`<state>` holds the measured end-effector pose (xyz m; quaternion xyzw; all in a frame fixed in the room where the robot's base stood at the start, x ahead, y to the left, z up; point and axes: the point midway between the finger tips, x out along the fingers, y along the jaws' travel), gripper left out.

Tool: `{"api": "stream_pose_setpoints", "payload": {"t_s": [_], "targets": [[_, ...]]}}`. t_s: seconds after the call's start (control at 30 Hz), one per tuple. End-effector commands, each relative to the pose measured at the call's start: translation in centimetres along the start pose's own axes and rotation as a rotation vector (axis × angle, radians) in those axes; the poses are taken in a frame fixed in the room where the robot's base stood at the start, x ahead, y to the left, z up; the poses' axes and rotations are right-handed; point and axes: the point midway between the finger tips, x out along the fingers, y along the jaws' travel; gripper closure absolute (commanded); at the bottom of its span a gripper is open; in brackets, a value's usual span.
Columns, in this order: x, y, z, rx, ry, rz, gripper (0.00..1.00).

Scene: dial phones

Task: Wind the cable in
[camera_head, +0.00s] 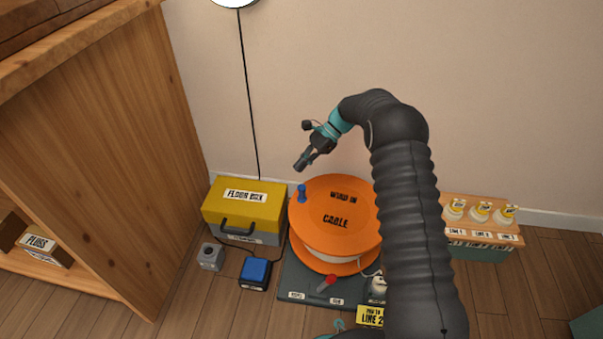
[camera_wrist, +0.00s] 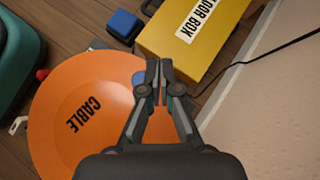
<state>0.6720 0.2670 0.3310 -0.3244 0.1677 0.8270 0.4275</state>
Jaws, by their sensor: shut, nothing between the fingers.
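The orange cable reel (camera_head: 352,216) stands on a dark base plate, with "WIND IN" and "CABLE" on its top disc. It also fills the left of the wrist view (camera_wrist: 100,130). A blue crank knob (camera_head: 301,193) stands up near the disc's left edge; in the wrist view the knob (camera_wrist: 138,77) is partly hidden behind the fingers. Pale cable (camera_head: 340,260) shows between the reel's two discs. My gripper (camera_head: 299,166) is shut and empty, pointing down above the knob. It appears apart from the knob in the head view. In the wrist view, the fingertips (camera_wrist: 159,65) are together.
A yellow floor box (camera_head: 245,205) stands left of the reel, with a blue box (camera_head: 255,272) and grey block (camera_head: 211,256) in front. A red-knobbed lever (camera_head: 330,281) is on the base plate. Labelled bottles stand on a rack (camera_head: 486,234) at right. The wall is close behind.

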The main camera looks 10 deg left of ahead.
Motion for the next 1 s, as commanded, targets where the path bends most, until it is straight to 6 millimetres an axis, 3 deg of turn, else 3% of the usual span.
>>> {"api": "stream_pose_setpoints", "payload": {"t_s": [0.03, 0.17, 0.2, 0.4, 0.5, 0.67, 0.8, 0.9, 1.0], "targets": [[-0.2, 0.0, 0.3, -0.001, 0.000, 0.000, 0.88], [-0.5, -0.3, 2.3, -0.016, 0.002, 0.010, 0.55], [-0.7, -0.5, 3.4, -0.027, 0.005, 0.013, 0.52], [-0.4, 0.6, 10.2, -0.095, 0.081, 0.100, 0.52], [0.1, 2.0, 11.3, -0.140, 0.207, 0.156, 0.52], [0.1, 3.8, 10.4, -0.246, 0.452, 0.218, 0.52], [-0.7, 4.5, 7.4, -0.363, 0.657, 0.243, 0.52], [-1.1, 4.3, 4.9, -0.427, 0.751, 0.241, 0.52], [-1.5, 3.5, 4.2, -0.465, 0.798, 0.222, 0.52]]}}
